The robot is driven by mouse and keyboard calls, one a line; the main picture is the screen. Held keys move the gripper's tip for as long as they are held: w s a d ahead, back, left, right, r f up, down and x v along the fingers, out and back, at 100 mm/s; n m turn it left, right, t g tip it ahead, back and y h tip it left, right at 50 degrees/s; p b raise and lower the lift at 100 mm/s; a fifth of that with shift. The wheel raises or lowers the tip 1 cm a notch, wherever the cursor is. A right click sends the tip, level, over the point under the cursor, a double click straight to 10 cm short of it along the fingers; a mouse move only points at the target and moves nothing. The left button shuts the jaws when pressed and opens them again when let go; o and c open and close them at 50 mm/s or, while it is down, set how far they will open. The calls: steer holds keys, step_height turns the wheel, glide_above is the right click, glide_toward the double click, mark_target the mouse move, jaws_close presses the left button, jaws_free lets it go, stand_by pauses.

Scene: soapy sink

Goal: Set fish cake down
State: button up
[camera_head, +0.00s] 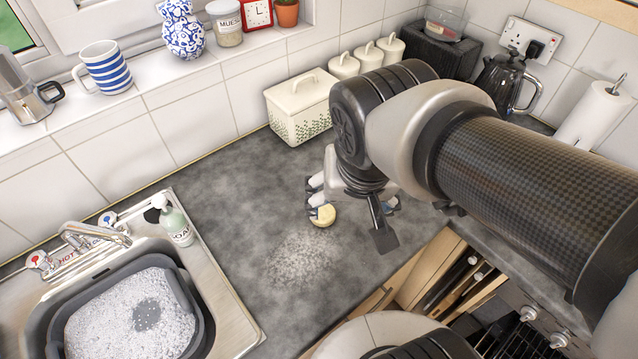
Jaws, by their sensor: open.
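The fish cake (323,215) is a small, round, pale yellow piece. It appears to lie on the grey speckled worktop (215,195), right beside the left finger of my gripper. My gripper (352,206) is low over the worktop with its fingers spread wide apart. The right finger is well clear of the fish cake. My wrist and arm come in from the right and hide part of the worktop behind them. Whether the left finger touches the fish cake I cannot tell.
A sink with a grey basin of suds (135,315) is at lower left, with a soap bottle (176,222) by it. A cream bread bin (300,108) stands behind my gripper. A drawer (385,290) and hob (535,335) lie at lower right.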

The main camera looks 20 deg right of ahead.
steer(key=w+a+f+m+g+h, duration=0.1)
steer(key=w+a+f+m+g, duration=0.15)
steer(key=w+f+m, duration=0.5)
steer(key=n+b, duration=0.2)
steer(key=b, duration=0.4)
glide_toward(322, 212)
steer(key=shift+t, duration=0.45)
steer(key=x, duration=0.6)
steer(key=s+x, duration=0.1)
steer(key=x, duration=0.2)
steer(key=shift+f, duration=0.1)
steer(key=shift+c, duration=0.3)
steer(key=c, duration=1.2)
steer(key=shift+r, duration=0.2)
